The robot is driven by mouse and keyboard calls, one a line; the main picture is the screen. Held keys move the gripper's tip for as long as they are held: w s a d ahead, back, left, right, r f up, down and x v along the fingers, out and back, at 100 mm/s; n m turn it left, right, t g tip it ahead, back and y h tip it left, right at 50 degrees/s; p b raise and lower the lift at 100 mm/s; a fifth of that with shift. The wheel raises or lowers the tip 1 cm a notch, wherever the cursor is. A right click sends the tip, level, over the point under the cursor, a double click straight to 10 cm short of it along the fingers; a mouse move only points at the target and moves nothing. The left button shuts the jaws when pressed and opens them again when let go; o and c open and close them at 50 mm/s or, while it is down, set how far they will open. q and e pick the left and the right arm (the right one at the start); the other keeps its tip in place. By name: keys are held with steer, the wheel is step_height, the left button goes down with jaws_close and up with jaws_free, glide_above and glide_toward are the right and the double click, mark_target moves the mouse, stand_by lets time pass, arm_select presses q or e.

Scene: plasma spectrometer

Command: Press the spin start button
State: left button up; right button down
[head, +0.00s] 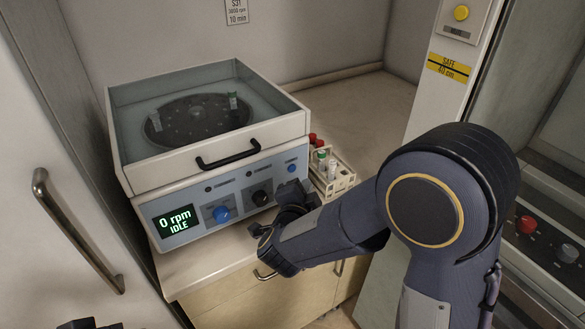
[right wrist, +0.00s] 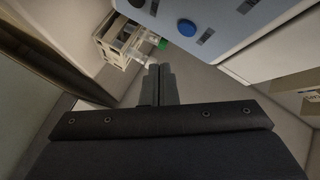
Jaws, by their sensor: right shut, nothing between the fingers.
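The centrifuge (head: 205,150) stands on the counter, and its display (head: 175,221) reads "0 rpm IDLE". A small round blue button (head: 291,168) is at the right end of its front panel. It also shows in the right wrist view (right wrist: 186,27). I cannot read its label. My right gripper (head: 292,196) is shut and empty, just in front of and below the panel's right end. Its fingertips (right wrist: 160,72) show apart from the button in the right wrist view. Only a dark bit of what looks like my left gripper (head: 90,324) shows at the bottom edge.
A blue knob (head: 221,213) and a black knob (head: 260,198) sit left of the button. A tube rack (head: 335,180) stands just right of the centrifuge. A black lid handle (head: 228,155) juts out above the panel. The counter behind the rack is clear.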

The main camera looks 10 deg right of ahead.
mark_target(292, 169)
steer(key=shift+w+a, duration=0.3)
steer(key=shift+w, duration=0.5)
steer(key=shift+w+a, duration=0.25)
steer(key=shift+w, duration=0.55)
steer(key=shift+w, duration=0.15)
stand_by(0.8)
steer(key=shift+w+a, duration=0.15)
steer(key=shift+w, duration=0.1)
